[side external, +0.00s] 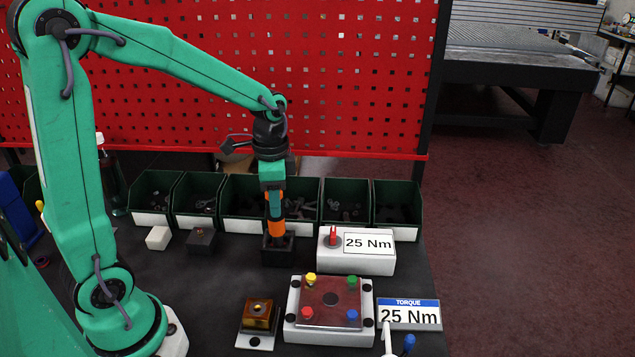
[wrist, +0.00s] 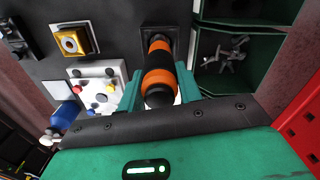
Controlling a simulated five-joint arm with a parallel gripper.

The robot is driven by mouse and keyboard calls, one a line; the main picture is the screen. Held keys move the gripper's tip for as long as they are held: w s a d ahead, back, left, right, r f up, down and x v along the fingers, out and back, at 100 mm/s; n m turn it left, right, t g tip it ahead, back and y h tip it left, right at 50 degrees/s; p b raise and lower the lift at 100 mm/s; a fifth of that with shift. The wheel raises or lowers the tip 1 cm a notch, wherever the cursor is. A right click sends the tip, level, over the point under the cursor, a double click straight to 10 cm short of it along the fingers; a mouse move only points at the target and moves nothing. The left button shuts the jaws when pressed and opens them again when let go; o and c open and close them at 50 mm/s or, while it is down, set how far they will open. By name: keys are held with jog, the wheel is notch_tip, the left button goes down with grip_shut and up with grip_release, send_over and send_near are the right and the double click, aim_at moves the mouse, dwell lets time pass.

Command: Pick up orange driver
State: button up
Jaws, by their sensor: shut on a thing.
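The orange driver (side external: 277,228) has an orange and black handle and stands upright at the black holder block (side external: 278,251), its lower end hidden there. My gripper (side external: 274,205) is above the block and shut on the upper part of the handle. In the wrist view, the driver (wrist: 158,82) lies between the two green fingers of my gripper (wrist: 158,88), with its rounded black end toward the camera. The holder block (wrist: 168,34) shows behind the driver's far end.
Several green parts bins (side external: 245,200) stand in a row behind. A white block labelled 25 Nm (side external: 345,264) is just right of the holder. A white fixture with coloured knobs (side external: 300,335) and a brass-coloured part (side external: 257,315) sit in front. A red perforated panel (side external: 350,90) rises behind.

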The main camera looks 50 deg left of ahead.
notch_tip(320, 180, up, 9)
jog(key=shift+r, duration=0.15)
dwell(0.4)
dwell(0.5)
jog(key=s+d+m, duration=0.3)
jog(key=s+d, duration=0.1)
jog(key=d, duration=0.6)
jog(key=s+d+r+m, duration=0.1)
jog(key=s+d+m, duration=0.2)
jog(key=d, duration=0.7)
jog(key=shift+s+r, duration=0.2)
jog(key=shift+s, duration=0.2)
jog(key=shift+f, duration=0.1)
jog(key=shift+f, duration=2.55)
dwell(1.5)
